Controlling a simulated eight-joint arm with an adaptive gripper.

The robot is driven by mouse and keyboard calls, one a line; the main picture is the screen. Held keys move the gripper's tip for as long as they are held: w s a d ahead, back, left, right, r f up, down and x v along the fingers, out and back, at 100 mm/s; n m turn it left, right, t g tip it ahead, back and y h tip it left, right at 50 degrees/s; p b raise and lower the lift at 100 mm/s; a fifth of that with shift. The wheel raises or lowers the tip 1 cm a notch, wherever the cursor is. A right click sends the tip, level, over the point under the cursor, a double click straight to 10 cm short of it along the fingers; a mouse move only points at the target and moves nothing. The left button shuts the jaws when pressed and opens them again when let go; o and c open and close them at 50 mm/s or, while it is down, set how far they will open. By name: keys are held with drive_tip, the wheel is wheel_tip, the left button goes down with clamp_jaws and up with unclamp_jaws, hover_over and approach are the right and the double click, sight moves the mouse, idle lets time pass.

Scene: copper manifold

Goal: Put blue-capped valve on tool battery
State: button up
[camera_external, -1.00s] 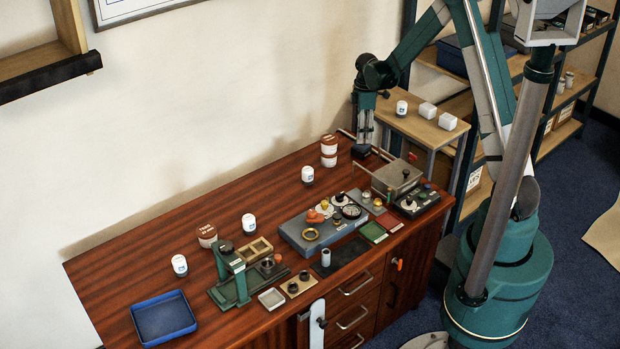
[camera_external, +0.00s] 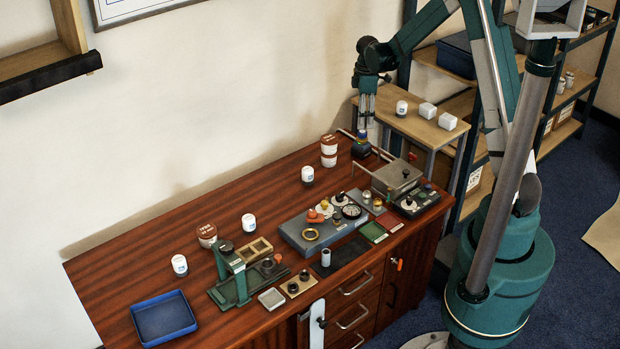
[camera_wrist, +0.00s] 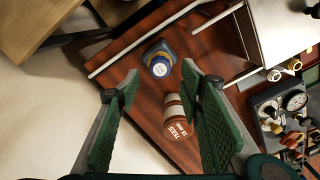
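The blue-capped valve (camera_wrist: 160,67) stands on the tool battery (camera_wrist: 156,48), a small dark block with yellow on it, as seen in the wrist view. In the external view, the valve (camera_external: 362,136) shows as a small blue shape on top of the battery (camera_external: 361,151), near the back right of the wooden bench. My gripper (camera_external: 366,122) hangs pointing down just above the valve. In the wrist view, the fingers of my gripper (camera_wrist: 159,80) are spread wide with nothing between them. The valve's lower body is mostly hidden under its cap.
Stacked white-and-brown tins (camera_external: 328,151) stand just left of the battery. A metal rail and grey box (camera_external: 397,175) are to its right. A grey fixture (camera_external: 300,235) with small parts lies nearer the front. A blue tray (camera_external: 163,319) sits at the left end.

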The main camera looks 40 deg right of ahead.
sight(363, 132)
wheel_tip(363, 132, up, 5)
drive_tip(key=shift+r+p, duration=0.2)
drive_tip(key=shift+p, duration=0.15)
idle(0.6)
drive_tip(key=s+a+r+m+t, duration=0.25)
drive_tip(key=s+a+r, duration=0.25)
drive_tip(key=s+r, duration=0.35)
drive_tip(key=s+a+r+m+t, duration=0.1)
drive_tip(key=s+a+r+m, duration=0.2)
drive_tip(key=s+a+r, duration=0.35)
drive_tip(key=s+a+r+m+t, duration=0.2)
drive_tip(key=s, duration=0.7)
drive_tip(key=s+a+r+m+t, duration=0.1)
drive_tip(key=s+a+r+m, duration=0.1)
drive_tip(key=s, duration=0.8)
drive_tip(key=shift+a+r+m+t, duration=0.25)
drive_tip(key=shift+r+m+t, duration=0.15)
drive_tip(key=shift+m, duration=0.45)
